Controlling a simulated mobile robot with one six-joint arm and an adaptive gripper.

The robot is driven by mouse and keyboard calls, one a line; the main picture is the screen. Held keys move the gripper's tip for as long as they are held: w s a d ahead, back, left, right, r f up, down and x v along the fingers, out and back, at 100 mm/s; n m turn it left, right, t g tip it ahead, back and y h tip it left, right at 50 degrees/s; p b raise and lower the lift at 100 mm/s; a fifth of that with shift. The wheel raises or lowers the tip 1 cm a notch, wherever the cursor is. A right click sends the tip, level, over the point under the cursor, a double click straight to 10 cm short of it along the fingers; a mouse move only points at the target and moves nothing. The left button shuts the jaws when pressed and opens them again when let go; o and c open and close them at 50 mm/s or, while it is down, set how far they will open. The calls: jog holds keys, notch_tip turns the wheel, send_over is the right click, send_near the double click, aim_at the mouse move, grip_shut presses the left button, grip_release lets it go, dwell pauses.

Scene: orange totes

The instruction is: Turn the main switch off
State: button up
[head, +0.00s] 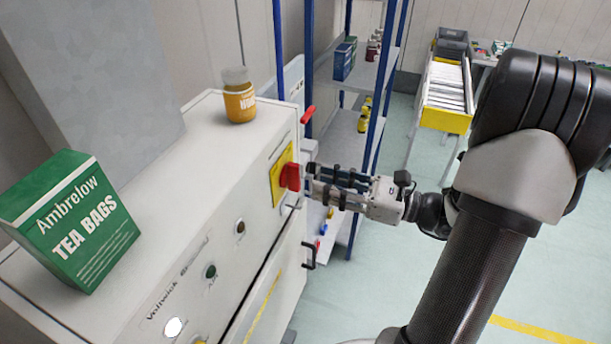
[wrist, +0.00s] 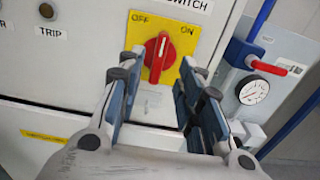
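The main switch is a red rotary knob (wrist: 158,57) on a yellow plate (wrist: 182,72), marked OFF at upper left and ON at upper right. Its grip bar is nearly upright, its top leaning slightly right. In the head view the red knob (head: 290,177) sticks out from the cabinet front. My gripper (wrist: 160,72) is open, with one finger on each side below and in front of the knob. No contact with the knob shows. In the head view my gripper (head: 312,181) points at the switch from the right.
A panel with a gauge (wrist: 253,91) and red-handled lever (wrist: 268,67) is right of the switch. A blue-post shelf (head: 375,110) stands behind.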

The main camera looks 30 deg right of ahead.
aim_at(300, 176)
jog(key=x, duration=0.5)
jog(key=shift+w+a, duration=0.15)
jog(key=shift+a, duration=0.05)
jog(key=shift+c, duration=0.4)
grip_shut()
